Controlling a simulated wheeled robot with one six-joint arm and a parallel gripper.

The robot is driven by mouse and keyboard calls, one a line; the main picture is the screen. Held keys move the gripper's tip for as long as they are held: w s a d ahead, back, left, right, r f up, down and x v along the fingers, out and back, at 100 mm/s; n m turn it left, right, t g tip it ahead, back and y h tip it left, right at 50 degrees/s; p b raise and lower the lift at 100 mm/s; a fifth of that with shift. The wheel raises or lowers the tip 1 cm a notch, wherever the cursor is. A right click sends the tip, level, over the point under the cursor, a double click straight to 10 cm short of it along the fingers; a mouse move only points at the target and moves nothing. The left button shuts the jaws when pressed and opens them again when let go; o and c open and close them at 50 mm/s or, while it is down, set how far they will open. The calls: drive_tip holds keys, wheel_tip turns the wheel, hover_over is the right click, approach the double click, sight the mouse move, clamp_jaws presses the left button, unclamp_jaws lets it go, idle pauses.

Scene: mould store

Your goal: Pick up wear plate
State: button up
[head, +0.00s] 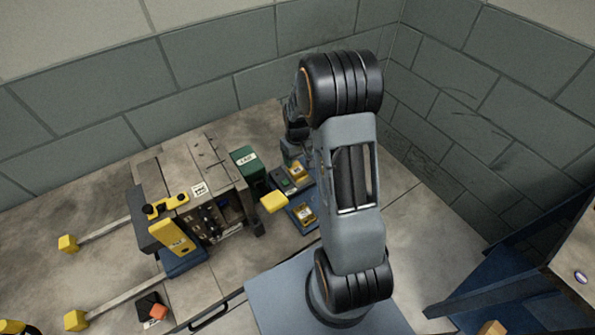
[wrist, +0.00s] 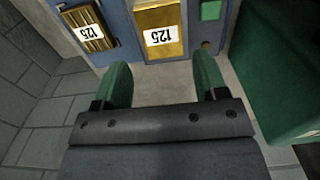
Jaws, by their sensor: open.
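A brass plate (wrist: 158,18) with a white "125" label lies in a blue holder at the top middle of the wrist view. A second brass plate (wrist: 92,40), also labelled "125", is to its left. Which one is the wear plate I cannot tell. In the head view two yellow plates (head: 305,212) lie on blue trays. My gripper (wrist: 163,72) is open, its green fingers apart with only grey surface between them. The middle plate lies just beyond the fingertips, not between them. In the head view my arm partly hides the gripper.
A green box (head: 245,159) stands left of the trays and fills the right of the wrist view (wrist: 272,70). A grey machine block (head: 190,160) with yellow parts is further left. Block walls close off the back. A blue-framed table (head: 560,255) is at right.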

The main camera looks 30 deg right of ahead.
sight(297, 170)
drive_tip(key=shift+s+a+f+p, duration=0.1)
drive_tip(key=shift+f+p, duration=0.3)
drive_tip(key=shift+f, duration=2.65)
drive_tip(key=shift+r, duration=0.1)
drive_tip(key=c, duration=1.1)
